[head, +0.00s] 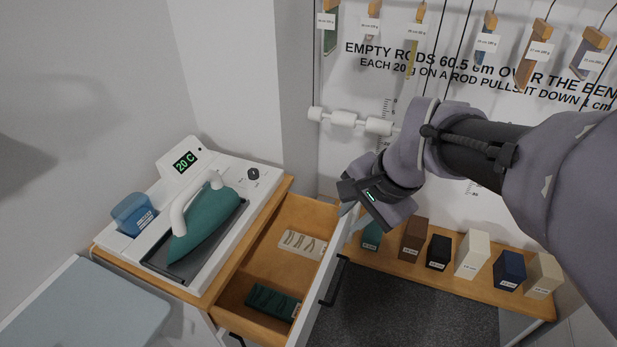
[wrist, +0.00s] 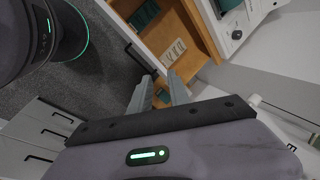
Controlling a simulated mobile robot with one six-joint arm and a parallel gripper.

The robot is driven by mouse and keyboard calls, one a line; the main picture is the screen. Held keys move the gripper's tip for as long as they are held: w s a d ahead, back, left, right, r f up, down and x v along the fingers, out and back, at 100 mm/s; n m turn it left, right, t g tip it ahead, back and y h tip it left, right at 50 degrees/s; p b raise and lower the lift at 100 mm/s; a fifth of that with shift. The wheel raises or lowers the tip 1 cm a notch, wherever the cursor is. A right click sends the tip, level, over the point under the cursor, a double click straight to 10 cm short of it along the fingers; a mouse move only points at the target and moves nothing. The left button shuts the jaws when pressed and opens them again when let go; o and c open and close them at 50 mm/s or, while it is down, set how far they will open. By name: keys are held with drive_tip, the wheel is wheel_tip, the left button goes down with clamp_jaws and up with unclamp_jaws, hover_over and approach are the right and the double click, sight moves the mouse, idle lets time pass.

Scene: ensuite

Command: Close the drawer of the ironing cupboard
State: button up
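The ironing cupboard (head: 213,290) stands at left in the head view. Its drawer (head: 262,262) is pulled out to the right, showing a wooden inside with a dark green folded item (head: 272,302) and a pale card (head: 301,244) in it. The white drawer front (head: 325,262) has a dark handle (head: 333,284). My gripper (head: 349,212) is at the far end of the drawer front. In the wrist view my gripper (wrist: 158,78) has its two grey fingers apart and empty, near the drawer front (wrist: 151,35); I cannot tell whether they touch it.
A teal iron (head: 207,225) on its base and a blue water container (head: 133,214) sit on the cupboard top. A wooden bench (head: 440,275) with several coloured blocks stands beyond the drawer at right. Weights hang above it. Dark floor mat (head: 400,315) lies in front.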

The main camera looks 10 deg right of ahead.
drive_tip(key=w+d+f+m, duration=0.1)
drive_tip(key=w+f, duration=0.1)
drive_tip(key=w+d+f+m, duration=0.1)
drive_tip(key=w+f, duration=0.1)
drive_tip(key=w+d+f+m+g, duration=0.1)
drive_tip(key=w+d+f, duration=0.1)
drive_tip(key=shift+w+m, duration=0.4)
clamp_jaws()
drive_tip(key=w+d+f+m+g+y, duration=0.1)
drive_tip(key=w+d+f+m, duration=0.35)
drive_tip(key=f, duration=0.45)
drive_tip(key=w+d+f+m+y, duration=0.1)
drive_tip(key=w+d+f+m, duration=0.3)
drive_tip(key=f, duration=0.6)
drive_tip(key=w+a+b+x, duration=0.1)
drive_tip(key=b+x, duration=0.4)
drive_tip(key=x, duration=0.6)
drive_tip(key=shift+a+b, duration=0.3)
drive_tip(key=shift+b, duration=0.05)
drive_tip(key=shift+a, duration=0.1)
